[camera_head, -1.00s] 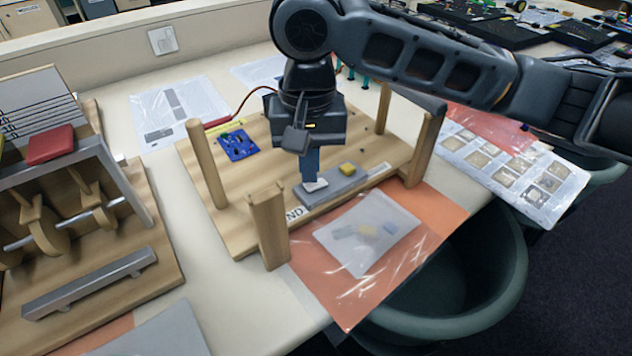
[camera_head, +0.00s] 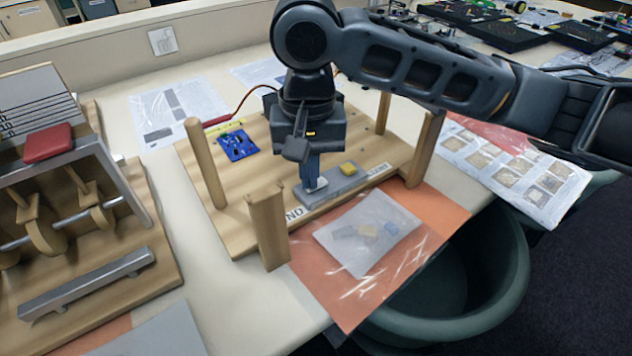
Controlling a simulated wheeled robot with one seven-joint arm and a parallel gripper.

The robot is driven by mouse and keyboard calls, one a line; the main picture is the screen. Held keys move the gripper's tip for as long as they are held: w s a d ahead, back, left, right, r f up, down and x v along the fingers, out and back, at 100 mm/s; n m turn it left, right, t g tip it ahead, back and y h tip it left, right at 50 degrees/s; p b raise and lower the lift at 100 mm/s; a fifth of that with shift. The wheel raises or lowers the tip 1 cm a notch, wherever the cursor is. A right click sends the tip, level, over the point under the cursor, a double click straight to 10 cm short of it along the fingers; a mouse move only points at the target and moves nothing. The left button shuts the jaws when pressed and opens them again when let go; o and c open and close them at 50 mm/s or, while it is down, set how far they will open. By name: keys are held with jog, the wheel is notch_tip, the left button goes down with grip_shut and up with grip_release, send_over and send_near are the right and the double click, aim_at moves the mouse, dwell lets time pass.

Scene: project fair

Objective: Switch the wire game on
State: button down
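The wire game is a wooden board (camera_head: 235,200) with upright wooden posts. A grey switch plate (camera_head: 330,190) lies near its front edge. A blue circuit board (camera_head: 237,146) sits at the board's back left.
A wooden cam machine (camera_head: 90,240) with a red block (camera_head: 48,142) stands at left. A front post (camera_head: 268,230) rises left of my gripper.

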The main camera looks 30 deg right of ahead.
notch_tip(320, 180, up, 7)
jog(key=p, duration=0.7)
dwell(0.4)
jog(key=shift+f, duration=0.1)
dwell(0.4)
